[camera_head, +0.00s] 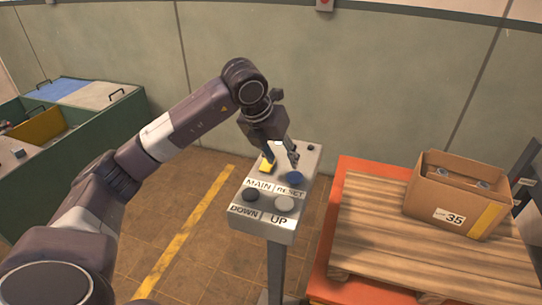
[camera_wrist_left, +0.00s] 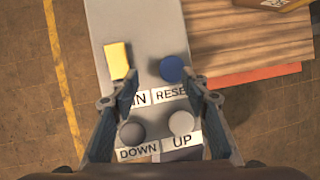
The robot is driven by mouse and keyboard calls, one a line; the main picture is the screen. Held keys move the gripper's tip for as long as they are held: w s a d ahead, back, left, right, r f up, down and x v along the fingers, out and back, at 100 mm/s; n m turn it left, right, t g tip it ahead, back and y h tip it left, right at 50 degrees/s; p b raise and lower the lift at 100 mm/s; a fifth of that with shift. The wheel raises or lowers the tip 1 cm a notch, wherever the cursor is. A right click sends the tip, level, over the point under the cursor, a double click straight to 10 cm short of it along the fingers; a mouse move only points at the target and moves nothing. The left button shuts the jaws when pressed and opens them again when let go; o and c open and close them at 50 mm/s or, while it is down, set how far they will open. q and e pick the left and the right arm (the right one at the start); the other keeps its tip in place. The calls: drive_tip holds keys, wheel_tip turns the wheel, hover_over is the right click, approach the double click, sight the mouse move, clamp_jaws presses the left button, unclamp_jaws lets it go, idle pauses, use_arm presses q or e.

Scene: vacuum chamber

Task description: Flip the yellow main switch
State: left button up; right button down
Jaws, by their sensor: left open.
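The yellow main switch (camera_head: 267,164) sits at the upper left of the grey control panel (camera_head: 261,224), above the MAIN label. It also shows in the left wrist view (camera_wrist_left: 117,60), beyond the tip of the left finger. My left gripper (camera_head: 281,166) is open and empty over the panel, close to the switch. In the left wrist view its two fingers (camera_wrist_left: 153,92) straddle the MAIN and RESET labels. Whether a finger touches the switch I cannot tell. My right gripper is not in view.
The panel also carries a blue RESET button (camera_head: 294,178), a dark DOWN button (camera_head: 250,195) and a light UP button (camera_head: 284,203). To the right, a cardboard box (camera_head: 457,195) stands on a wooden pallet (camera_head: 400,245). A green bin (camera_head: 100,125) stands at left.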

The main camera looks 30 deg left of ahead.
use_arm(q)
drive_tip(key=n+y, duration=0.1)
drive_tip(key=y, duration=0.1)
approach(267, 164)
drive_tip(key=p+x, duration=0.2)
drive_tip(key=x, duration=0.4)
drive_tip(key=shift+w+f, duration=0.2)
drive_tip(key=shift+f, duration=0.15)
drive_tip(key=shift+w+f, duration=0.2)
drive_tip(key=shift+f, duration=0.35)
